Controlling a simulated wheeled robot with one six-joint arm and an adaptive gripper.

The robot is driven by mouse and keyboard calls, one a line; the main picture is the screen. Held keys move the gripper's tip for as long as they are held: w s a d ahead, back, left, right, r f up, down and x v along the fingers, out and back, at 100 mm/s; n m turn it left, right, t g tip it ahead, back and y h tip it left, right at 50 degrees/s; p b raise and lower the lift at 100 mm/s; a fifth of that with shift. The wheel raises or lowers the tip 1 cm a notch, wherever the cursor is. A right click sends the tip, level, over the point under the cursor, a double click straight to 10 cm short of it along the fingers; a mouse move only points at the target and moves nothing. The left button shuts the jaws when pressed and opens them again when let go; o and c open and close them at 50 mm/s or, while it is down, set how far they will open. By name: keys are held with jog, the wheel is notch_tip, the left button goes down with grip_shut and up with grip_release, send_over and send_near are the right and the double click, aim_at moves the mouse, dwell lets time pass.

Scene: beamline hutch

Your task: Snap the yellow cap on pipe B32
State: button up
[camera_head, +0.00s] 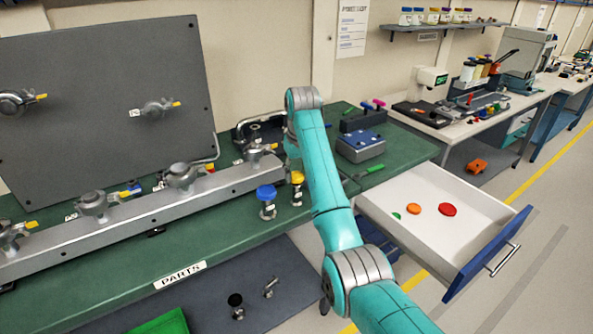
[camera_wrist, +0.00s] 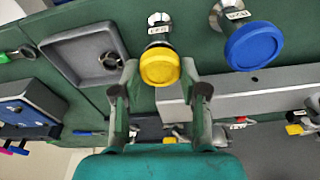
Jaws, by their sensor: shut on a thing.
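The yellow cap (camera_wrist: 160,68) sits between the two fingers of my gripper (camera_wrist: 159,64) in the wrist view, and the gripper is shut on it. In the head view the yellow cap (camera_head: 297,177) is at the top of a short metal pipe (camera_head: 297,194) on the green bench. The same pipe (camera_wrist: 158,22) shows beyond the cap in the wrist view, with a small white label too small to read surely. I cannot tell whether the cap is fully seated. My arm partly hides the gripper in the head view.
A pipe with a blue cap (camera_head: 266,191) stands close to the left. A grey rail with valves (camera_head: 150,212) runs along the bench behind. An open drawer (camera_head: 385,205) with red, orange and green discs is at the right. A blue box (camera_head: 360,147) stands on the bench.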

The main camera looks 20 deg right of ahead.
jog(key=shift+f, duration=0.55)
dwell(0.9)
jog(key=o, duration=0.8)
